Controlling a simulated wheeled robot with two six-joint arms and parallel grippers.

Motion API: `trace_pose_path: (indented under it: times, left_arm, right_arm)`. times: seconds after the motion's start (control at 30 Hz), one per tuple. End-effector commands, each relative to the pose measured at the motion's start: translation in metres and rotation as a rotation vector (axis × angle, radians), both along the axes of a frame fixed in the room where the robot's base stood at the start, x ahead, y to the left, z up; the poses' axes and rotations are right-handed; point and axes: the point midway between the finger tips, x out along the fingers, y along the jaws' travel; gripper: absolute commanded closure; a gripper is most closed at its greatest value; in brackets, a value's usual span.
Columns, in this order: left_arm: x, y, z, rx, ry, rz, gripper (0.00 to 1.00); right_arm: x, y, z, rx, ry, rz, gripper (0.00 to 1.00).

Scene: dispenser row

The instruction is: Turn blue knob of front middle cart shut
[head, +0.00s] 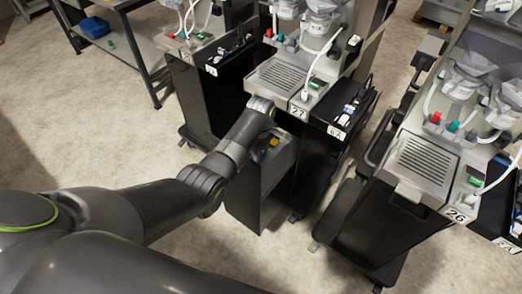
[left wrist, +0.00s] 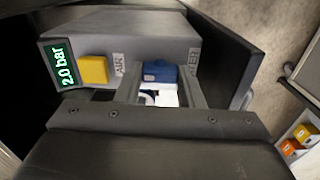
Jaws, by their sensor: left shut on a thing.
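The blue knob (left wrist: 160,72) sits on the front of a grey box (left wrist: 140,30) in the left wrist view, beside a label ending in "TER". My left gripper (left wrist: 162,82) is shut on this knob, with one finger on each side. A yellow knob (left wrist: 93,70) with the label "AIR" is to its left. A display (left wrist: 63,66) on the box reads 2.0 bar. In the head view the grey box tops a low black part (head: 259,190) of the middle cart, below number plate 27 (head: 298,112). My arm's wrist partly covers the box there. My right gripper is not in view.
Another dispenser cart with plate 26 (head: 457,214) stands close on the right, and one (head: 205,100) stands on the left. A grey table (head: 130,45) with a blue bin (head: 95,27) is at the back left. Open floor (head: 90,130) lies left of the carts.

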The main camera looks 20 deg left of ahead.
Motion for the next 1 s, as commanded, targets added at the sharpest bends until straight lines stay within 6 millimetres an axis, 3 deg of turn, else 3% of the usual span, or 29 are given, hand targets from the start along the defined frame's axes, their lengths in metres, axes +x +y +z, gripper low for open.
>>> trace_pose_path:
  times: [0.27, 1.0]
  left_arm:
    - [0.000, 0.000, 0.003, 0.000, 0.002, -0.173, 0.88]
    - [0.000, 0.000, 0.002, -0.001, 0.001, -0.873, 0.88]
  right_arm:
    - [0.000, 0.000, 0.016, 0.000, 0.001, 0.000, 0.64]
    - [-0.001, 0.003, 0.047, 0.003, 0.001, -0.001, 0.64]
